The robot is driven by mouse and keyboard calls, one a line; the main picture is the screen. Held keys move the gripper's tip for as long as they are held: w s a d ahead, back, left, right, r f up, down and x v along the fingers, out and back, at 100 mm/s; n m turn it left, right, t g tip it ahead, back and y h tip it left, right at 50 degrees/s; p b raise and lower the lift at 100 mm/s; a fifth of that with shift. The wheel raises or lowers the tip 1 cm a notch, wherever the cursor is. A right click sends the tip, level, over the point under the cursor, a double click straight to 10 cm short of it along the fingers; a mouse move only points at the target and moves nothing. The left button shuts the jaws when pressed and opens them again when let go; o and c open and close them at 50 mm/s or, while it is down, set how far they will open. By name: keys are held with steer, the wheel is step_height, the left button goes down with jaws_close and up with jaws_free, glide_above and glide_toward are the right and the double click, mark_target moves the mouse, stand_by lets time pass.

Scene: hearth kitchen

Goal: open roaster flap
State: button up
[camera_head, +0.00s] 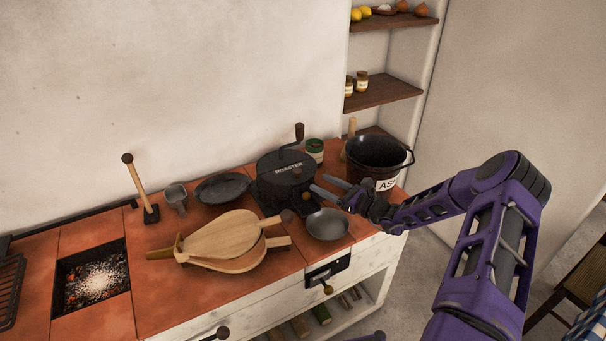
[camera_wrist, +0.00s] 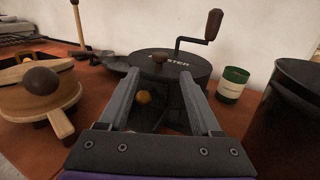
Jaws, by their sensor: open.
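The roaster (camera_head: 285,172) is a dark round drum with a lettered lid, a crank with a brown grip and a lid knob. It stands near the back of the tiled counter. In the wrist view the roaster (camera_wrist: 170,64) fills the middle, and a brass-coloured knob (camera_wrist: 144,97) shows low on its front, between my fingers. The flap's outline is too dark to make out. My gripper (camera_head: 320,184) is open and empty, just right of the roaster and pointing at it. In the wrist view my gripper (camera_wrist: 159,75) has its fingers apart, on either side of the knob.
A black ash bucket (camera_head: 378,153) stands close to the right, with a green tin (camera_head: 314,150) behind. A small dark pan (camera_head: 327,225) lies below my gripper. Wooden bellows (camera_head: 222,241) lie at the front left. An ember pit (camera_head: 92,280) is farther left.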

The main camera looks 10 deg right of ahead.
mark_target(300, 173)
steer(key=x, duration=0.8)
steer(key=shift+w+a, duration=0.15)
jaws_close()
stand_by(1.1)
